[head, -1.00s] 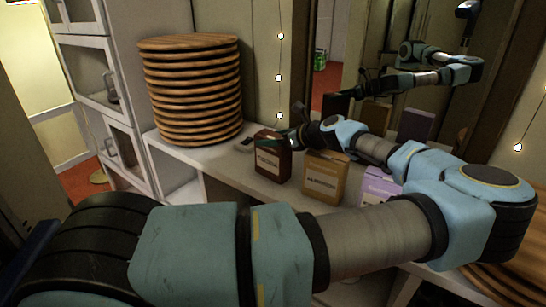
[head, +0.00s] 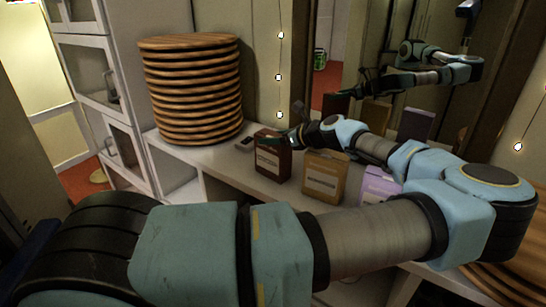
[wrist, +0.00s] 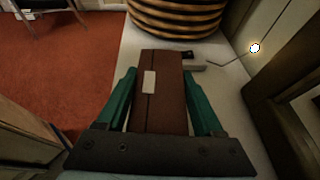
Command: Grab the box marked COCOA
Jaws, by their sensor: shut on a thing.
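The dark brown-red box (head: 271,160) stands at the left of a row of boxes on the white shelf in the head view. Its pale label is too blurred to read surely now. My gripper (head: 283,141) reaches it from the right, at its upper part. In the wrist view, the green fingers of my gripper (wrist: 158,76) lie along both sides of the brown box (wrist: 163,105) and are shut on it. The box's top with a small pale patch faces the wrist camera. I see no clear gap under the box.
A tan box (head: 325,177) and a purple box (head: 378,186), partly behind my arm, stand to the right. A stack of round wooden boards (head: 193,90) stands at the left. A small grey item (head: 245,144) lies between. A mirror (head: 400,80) behind reflects the arm and boxes.

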